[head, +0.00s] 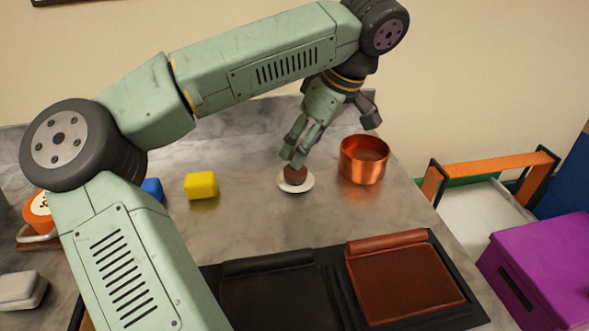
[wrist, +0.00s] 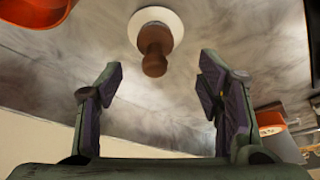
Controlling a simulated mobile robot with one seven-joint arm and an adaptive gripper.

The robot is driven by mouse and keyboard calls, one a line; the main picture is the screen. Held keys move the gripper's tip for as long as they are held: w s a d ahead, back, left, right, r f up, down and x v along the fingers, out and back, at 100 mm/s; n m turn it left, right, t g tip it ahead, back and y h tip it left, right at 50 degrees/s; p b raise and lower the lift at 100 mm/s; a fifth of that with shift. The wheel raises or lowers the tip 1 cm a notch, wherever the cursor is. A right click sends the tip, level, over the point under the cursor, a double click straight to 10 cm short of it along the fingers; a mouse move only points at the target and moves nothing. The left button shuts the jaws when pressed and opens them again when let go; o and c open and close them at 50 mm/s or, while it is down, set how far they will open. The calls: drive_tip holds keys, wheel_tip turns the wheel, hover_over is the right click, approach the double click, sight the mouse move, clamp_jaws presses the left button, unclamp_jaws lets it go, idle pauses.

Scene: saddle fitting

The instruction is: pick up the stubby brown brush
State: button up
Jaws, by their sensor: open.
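The stubby brown brush (head: 295,174) stands on a small white saucer (head: 296,187) in the middle of the counter in the head view. In the wrist view the brush (wrist: 154,48) shows its rounded brown knob, with the white saucer (wrist: 172,18) around its far end. My gripper (head: 297,158) is just above the brush in the head view and partly overlaps it. In the wrist view my gripper (wrist: 160,82) is open, with the two fingers well apart and nothing between them. The brush lies beyond the fingertips, slightly left of the middle of the gap.
A copper pot (head: 364,160) stands close to the right of the saucer. A yellow block (head: 201,185) and a blue block (head: 152,189) are to the left. A black mat (head: 335,290) with a red-brown panel (head: 405,283) lies in front. A purple box (head: 540,265) is at the right.

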drive_tip(key=shift+x, duration=0.8)
drive_tip(key=shift+w+p+x, duration=0.15)
drive_tip(key=shift+p+x, duration=0.3)
drive_tip(key=shift+x, duration=0.9)
drive_tip(key=shift+w+p+x, duration=0.2)
drive_tip(key=shift+p+x, duration=0.2)
drive_tip(key=shift+x, duration=0.95)
drive_tip(key=shift+c, duration=0.5)
drive_tip(key=c, duration=1.1)
